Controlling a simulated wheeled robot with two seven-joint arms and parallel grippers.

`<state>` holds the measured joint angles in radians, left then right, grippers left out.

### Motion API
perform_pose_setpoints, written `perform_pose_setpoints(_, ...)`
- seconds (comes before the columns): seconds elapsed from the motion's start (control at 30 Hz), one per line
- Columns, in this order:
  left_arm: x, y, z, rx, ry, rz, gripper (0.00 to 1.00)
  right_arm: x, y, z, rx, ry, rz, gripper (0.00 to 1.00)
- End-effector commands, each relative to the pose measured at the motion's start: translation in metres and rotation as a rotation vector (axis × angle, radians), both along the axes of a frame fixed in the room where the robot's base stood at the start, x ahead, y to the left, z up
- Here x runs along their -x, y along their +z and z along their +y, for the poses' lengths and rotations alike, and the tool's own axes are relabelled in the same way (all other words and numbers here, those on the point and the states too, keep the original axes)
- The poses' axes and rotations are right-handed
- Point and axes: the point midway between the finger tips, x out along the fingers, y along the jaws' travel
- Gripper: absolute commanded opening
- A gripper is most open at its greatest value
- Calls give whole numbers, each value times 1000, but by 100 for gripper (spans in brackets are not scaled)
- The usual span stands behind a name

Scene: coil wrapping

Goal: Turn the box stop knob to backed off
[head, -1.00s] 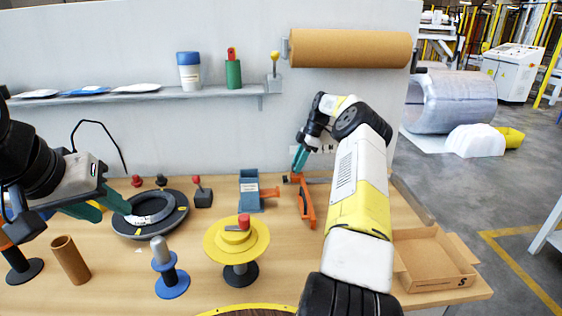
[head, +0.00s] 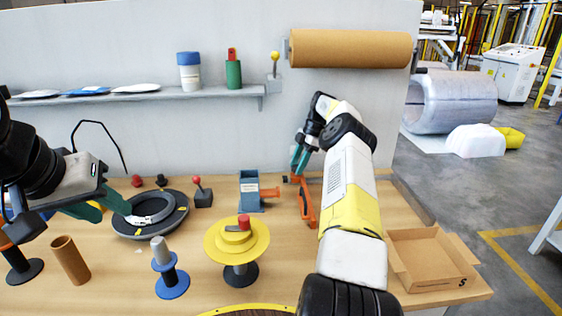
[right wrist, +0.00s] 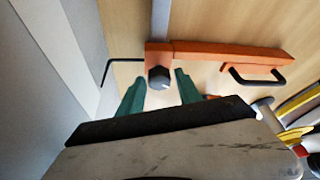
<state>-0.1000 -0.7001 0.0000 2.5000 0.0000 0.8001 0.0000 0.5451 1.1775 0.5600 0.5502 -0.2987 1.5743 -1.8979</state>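A dark round knob (right wrist: 160,77) sits on an orange bar (right wrist: 225,54) in the right wrist view; I take it for the box stop knob. The orange bar also shows in the head view (head: 306,202), at the back of the bench. My right gripper (right wrist: 160,86) is open, its green fingers pointing at the knob, one on each side. I cannot tell whether they touch it. In the head view my right gripper (head: 300,158) is just above the bar's far end. My left gripper (head: 114,209) is open beside a black ring (head: 150,214).
A blue-grey fixture (head: 250,190) stands left of the orange bar. A yellow disc stand (head: 236,243) is nearer the front. An open cardboard box (head: 432,262) lies at the right. In the right wrist view a black hex key (right wrist: 107,66) is left of the knob.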

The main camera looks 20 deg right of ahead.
Motion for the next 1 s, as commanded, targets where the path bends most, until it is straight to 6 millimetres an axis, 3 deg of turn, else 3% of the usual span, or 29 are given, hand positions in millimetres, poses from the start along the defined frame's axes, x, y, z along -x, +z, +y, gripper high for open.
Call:
perform_pose_setpoints(0.37, 0, 0, 0, 0, 0, 0, 36, -1, 3, 0, 0, -1, -3, 51)
perform_pose_setpoints(0.7, 0, 0, 0, 0, 0, 0, 36, -1, 38, 0, 1, -1, -3, 51)
perform_pose_setpoints(1.0, 0, 0, 0, 0, 0, 0, 36, 13, 39, 6, 0, 1, -3, 51)
